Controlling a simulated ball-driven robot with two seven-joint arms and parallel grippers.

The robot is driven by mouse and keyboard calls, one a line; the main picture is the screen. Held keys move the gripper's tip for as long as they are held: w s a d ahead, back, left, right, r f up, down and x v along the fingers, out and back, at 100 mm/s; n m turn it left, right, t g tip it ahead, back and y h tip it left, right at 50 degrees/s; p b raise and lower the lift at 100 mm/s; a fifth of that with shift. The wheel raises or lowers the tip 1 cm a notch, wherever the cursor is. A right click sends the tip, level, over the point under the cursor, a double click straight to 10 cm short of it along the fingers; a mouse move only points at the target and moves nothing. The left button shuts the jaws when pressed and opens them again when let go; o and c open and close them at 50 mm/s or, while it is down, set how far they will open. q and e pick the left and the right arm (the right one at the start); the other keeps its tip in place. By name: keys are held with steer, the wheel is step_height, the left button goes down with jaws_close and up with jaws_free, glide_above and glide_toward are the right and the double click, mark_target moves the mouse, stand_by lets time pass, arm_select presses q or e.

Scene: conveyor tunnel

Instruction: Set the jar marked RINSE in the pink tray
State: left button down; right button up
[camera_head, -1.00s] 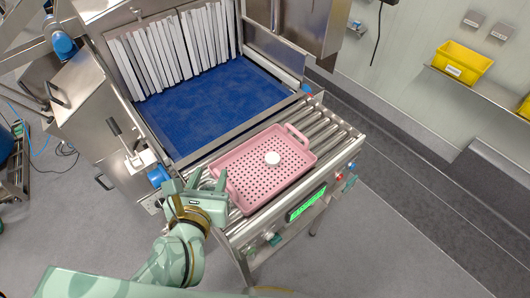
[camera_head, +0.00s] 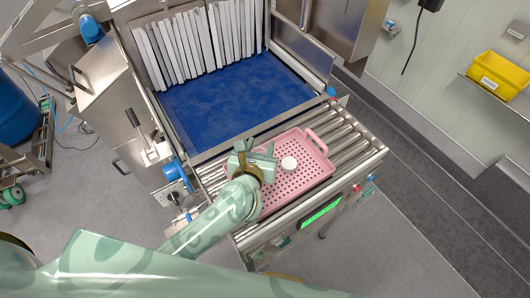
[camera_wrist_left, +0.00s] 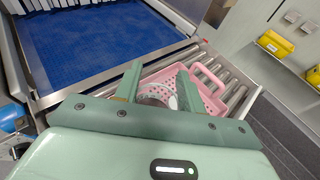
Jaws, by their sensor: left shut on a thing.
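My left gripper (camera_head: 255,148) is over the left part of the pink tray (camera_head: 318,140). In the left wrist view its two fingers (camera_wrist_left: 158,72) stand apart, shut on a whitish round jar (camera_wrist_left: 155,93). No marking on this jar can be read, and the hand hides it in the head view. A separate white round-topped thing (camera_head: 289,163) sits in the tray, just right of the gripper. Whether the held jar touches the tray floor cannot be told. The tray also shows in the left wrist view (camera_wrist_left: 212,102). My right gripper is not in view.
The tray lies on a roller conveyor (camera_head: 345,135) in front of a tunnel with white strip curtains (camera_head: 190,40) and a blue mat belt (camera_head: 235,100). A green display (camera_head: 320,213) is on the front edge. A yellow bin (camera_head: 497,75) is on a wall shelf at right.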

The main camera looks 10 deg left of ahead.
arm_select(q)
steer(key=shift+w+d+f, duration=0.15)
steer(key=shift+w+f, duration=0.25)
steer(key=shift+f, duration=0.15)
steer(key=shift+w+d+f, duration=0.15)
steer(key=shift+w+f, duration=0.2)
steer(key=shift+f, duration=0.15)
steer(key=shift+w+d+f+b, duration=0.15)
steer(key=shift+f+b, duration=0.2)
steer(key=shift+f, duration=0.55)
steer(key=shift+w+a+f+b, duration=0.1)
steer(key=shift+f+b, duration=0.25)
steer(key=shift+f, duration=0.55)
steer(key=shift+f, duration=0.2)
steer(key=c, duration=0.8)
jaws_free()
steer(key=shift+c, duration=0.2)
steer(key=v, duration=1.2)
steer(key=shift+r, duration=0.2)
